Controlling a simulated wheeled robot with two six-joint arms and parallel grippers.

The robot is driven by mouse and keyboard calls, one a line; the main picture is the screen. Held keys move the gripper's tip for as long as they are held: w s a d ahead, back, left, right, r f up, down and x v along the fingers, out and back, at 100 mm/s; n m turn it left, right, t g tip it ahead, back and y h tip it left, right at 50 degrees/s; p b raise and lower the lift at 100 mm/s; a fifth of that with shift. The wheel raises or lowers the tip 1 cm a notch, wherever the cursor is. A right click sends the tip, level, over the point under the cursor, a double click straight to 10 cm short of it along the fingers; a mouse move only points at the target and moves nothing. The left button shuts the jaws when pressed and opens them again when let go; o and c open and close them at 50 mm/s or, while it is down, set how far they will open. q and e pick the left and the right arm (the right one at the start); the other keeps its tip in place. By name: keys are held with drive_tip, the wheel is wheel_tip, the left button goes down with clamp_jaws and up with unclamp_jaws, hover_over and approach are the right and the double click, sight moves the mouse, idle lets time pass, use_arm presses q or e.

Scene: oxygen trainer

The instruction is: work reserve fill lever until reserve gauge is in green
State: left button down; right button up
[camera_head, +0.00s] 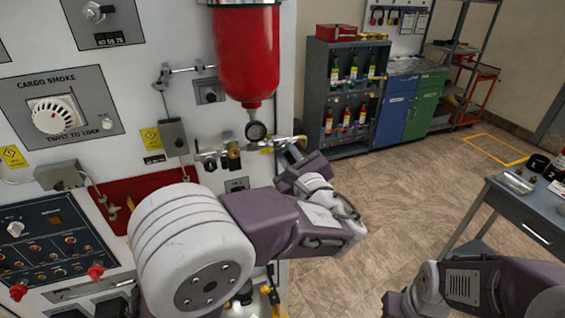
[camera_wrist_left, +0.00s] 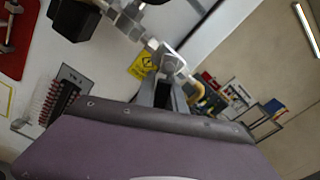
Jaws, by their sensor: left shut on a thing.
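The red reserve bottle (camera_head: 246,55) hangs on the white panel. Below it is a small round gauge (camera_head: 256,131) with a pale face; its needle and colours are too small to read.
The panel carries a cargo smoke knob (camera_head: 54,114), a red recess and a dark switch box (camera_head: 47,240) at left. A grey bottle rack (camera_head: 347,95) and cabinets stand behind. A side table (camera_head: 520,205) is at right. The floor between is clear.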

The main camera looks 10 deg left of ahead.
sight(293, 158)
use_arm(q)
drive_tip(key=shift+w+d+r+n+b, duration=0.1)
drive_tip(key=shift+d+n+b, duration=0.1)
drive_tip(key=shift+n+b, duration=0.7)
drive_tip(key=c, duration=1.4)
unclamp_jaws()
drive_tip(key=shift+r, duration=0.1)
drive_tip(key=b+v, duration=0.1)
drive_tip(key=v, duration=0.8)
